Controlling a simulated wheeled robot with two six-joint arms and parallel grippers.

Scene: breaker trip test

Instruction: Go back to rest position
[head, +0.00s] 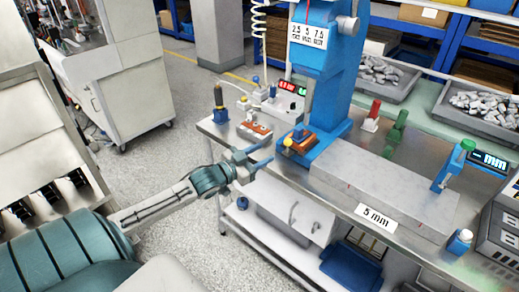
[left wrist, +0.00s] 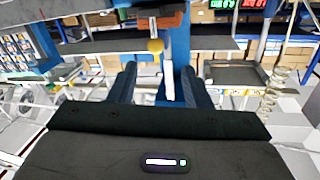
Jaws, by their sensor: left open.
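My left gripper (head: 271,153) reaches in from the left in the head view, at the near left edge of the workbench (head: 330,200). Its two blue fingers are apart with nothing seen between them. In the left wrist view the fingers of my left gripper (left wrist: 160,80) are also spread. An orange block (head: 300,139) with a yellow knob (head: 288,142) sits at the foot of the blue press (head: 325,70), just beyond the fingertips. The yellow knob (left wrist: 155,45) shows beyond the fingers in the wrist view. My right gripper is not in view.
A small orange-and-white unit (head: 255,131) and a box with red and green displays (head: 285,100) stand on the bench. A grey block labelled "5 mm" (head: 385,190) lies to the right. Bins of metal parts (head: 385,75) stand behind. Open floor (head: 160,165) lies left of the bench.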

